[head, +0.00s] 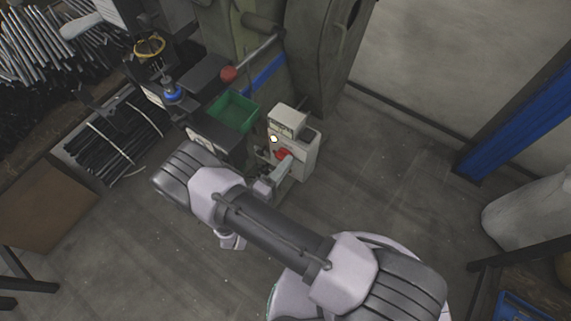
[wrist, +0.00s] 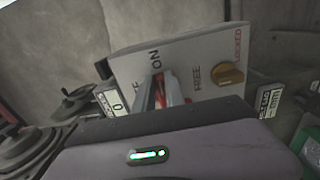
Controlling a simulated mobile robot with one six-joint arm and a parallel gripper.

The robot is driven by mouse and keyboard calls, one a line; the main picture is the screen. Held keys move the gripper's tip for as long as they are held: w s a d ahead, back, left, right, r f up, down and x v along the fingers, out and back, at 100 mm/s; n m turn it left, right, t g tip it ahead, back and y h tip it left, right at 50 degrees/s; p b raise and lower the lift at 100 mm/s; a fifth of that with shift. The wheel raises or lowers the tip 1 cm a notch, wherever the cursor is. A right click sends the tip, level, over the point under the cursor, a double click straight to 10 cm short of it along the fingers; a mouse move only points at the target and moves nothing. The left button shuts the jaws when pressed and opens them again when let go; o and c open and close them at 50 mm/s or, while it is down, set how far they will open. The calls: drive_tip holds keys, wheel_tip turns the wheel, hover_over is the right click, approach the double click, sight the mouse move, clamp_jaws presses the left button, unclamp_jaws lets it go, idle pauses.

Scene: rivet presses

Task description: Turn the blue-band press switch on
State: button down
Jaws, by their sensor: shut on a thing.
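The blue-band press (head: 265,76) stands at top centre in the head view, a blue stripe on its green body. A pale control box (head: 298,150) stands beside it. Its panel (wrist: 192,52) fills the middle of the wrist view, with the words ON, FREE and LOCKED and a brass knob (wrist: 228,75). The red switch (head: 284,154) is on the box's front; red also shows in the wrist view (wrist: 174,91). My gripper (head: 281,167) is at the switch, shut on it. My gripper's body hides the switch's lower part in the wrist view.
A green bin (head: 233,111) sits left of the box. A red-knobbed lever (head: 229,74) juts out above it. Dark rods (head: 112,138) lie in a rack at left. A blue post (head: 520,110) stands at right. Floor right of the box is clear.

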drive_tip(key=c, duration=1.4)
unclamp_jaws()
drive_tip(key=shift+s+a, duration=0.1)
drive_tip(key=p+v, duration=0.3)
drive_tip(key=v, duration=1.4)
drive_tip(key=shift+s+f, duration=0.1)
